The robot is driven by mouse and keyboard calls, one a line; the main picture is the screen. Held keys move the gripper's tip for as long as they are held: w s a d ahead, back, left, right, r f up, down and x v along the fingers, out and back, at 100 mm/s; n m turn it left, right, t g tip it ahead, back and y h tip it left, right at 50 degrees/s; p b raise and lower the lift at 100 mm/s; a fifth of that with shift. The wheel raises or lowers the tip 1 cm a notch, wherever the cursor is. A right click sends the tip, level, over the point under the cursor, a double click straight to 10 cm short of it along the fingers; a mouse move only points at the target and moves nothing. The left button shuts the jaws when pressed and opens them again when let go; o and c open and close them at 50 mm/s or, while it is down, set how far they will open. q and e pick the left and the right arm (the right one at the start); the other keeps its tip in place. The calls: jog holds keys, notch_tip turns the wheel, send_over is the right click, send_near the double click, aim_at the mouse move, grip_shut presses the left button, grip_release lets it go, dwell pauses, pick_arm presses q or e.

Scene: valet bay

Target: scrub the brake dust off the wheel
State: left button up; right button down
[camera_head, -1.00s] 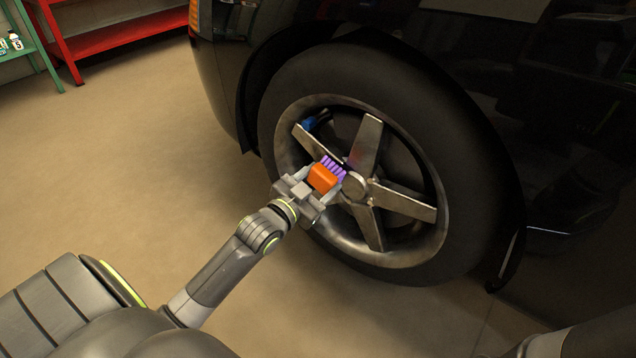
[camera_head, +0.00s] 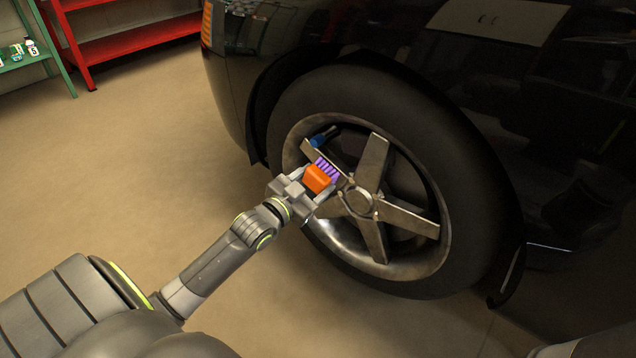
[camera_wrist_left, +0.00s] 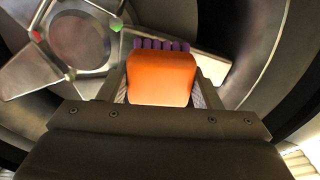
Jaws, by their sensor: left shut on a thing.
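The wheel (camera_head: 374,240) has a metal five-spoke rim with dull brownish patches and a black tyre. It is on the dark car. My left gripper (camera_head: 313,186) is shut on an orange brush (camera_head: 319,179) with purple bristles. The bristles are at a spoke left of the hub; I cannot tell whether they touch it. In the left wrist view the brush (camera_wrist_left: 160,77) sits between the fingers, its bristles (camera_wrist_left: 161,44) towards a spoke, with the hub (camera_wrist_left: 80,42) at upper left. Small green and red marks show near the hub there. My right gripper is not in view.
The black car body (camera_head: 560,100) overhangs the wheel. A blue part (camera_head: 322,137) shows behind the upper left spokes. A red shelf (camera_head: 130,45) and a green shelf (camera_head: 35,60) with small bottles stand at the back left. The floor left of the wheel is clear.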

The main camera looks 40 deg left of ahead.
aim_at(304, 174)
pick_arm(q)
jog(key=shift+w+a+r+p, duration=0.15)
jog(key=shift+a+r+p, duration=0.25)
jog(key=shift+a+r, duration=0.25)
jog(key=shift+w+a+r, duration=0.1)
jog(key=shift+a+r, duration=0.15)
jog(key=shift+a, duration=0.6)
jog(key=shift+p, duration=0.4)
jog(key=shift+d+f+b, duration=0.35)
jog(key=shift+d+f, duration=0.05)
jog(key=shift+d, duration=0.25)
jog(key=shift+d+f+b, duration=0.35)
jog(key=shift+d+f, duration=0.05)
jog(key=shift+d, duration=0.25)
jog(key=shift+s+d+f+b, duration=0.1)
jog(key=shift+d+f+b, duration=0.2)
jog(key=shift+d, duration=0.45)
jog(key=shift+s+d+f+b, duration=0.1)
jog(key=shift+d+f+b, duration=0.2)
jog(key=shift+d, duration=0.4)
jog(key=shift+s+d+f+b, duration=0.1)
jog(key=shift+d+f+b, duration=0.1)
jog(key=shift+d+f, duration=0.4)
jog(key=shift+d+r, duration=0.15)
jog(key=shift+r, duration=0.05)
